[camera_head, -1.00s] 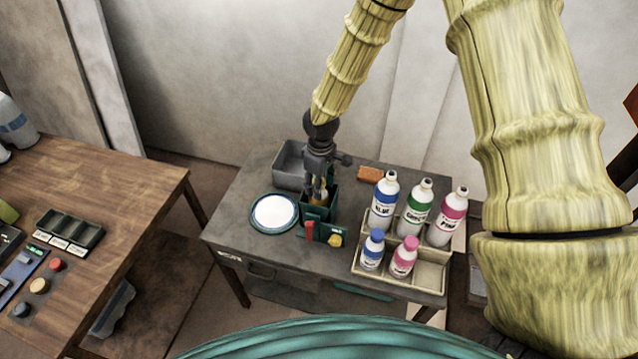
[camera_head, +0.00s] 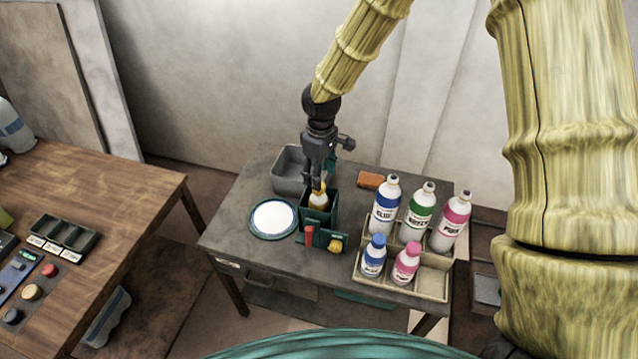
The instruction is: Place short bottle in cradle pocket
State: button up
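A dark green cradle box (camera_head: 333,211) stands on the grey table. A short bottle (camera_head: 318,200), pale with a yellow-orange part, sits at its open pocket; its lower part is hidden by the cradle's front wall. My gripper (camera_head: 318,186) points down right above the bottle, its dark fingertips at the bottle's top. The fingers are too small to tell whether they are around the bottle or clear of it.
A cream tray (camera_head: 432,283) holds several bottles with blue, green and pink labels. A white round dish (camera_head: 273,218) lies left of the cradle. A grey bin (camera_head: 289,172) and an orange block (camera_head: 371,180) are behind. The wooden table (camera_head: 120,200) stands at left.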

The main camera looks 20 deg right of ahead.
jog(key=shift+r+b, duration=0.8)
jog(key=shift+r, duration=2.1)
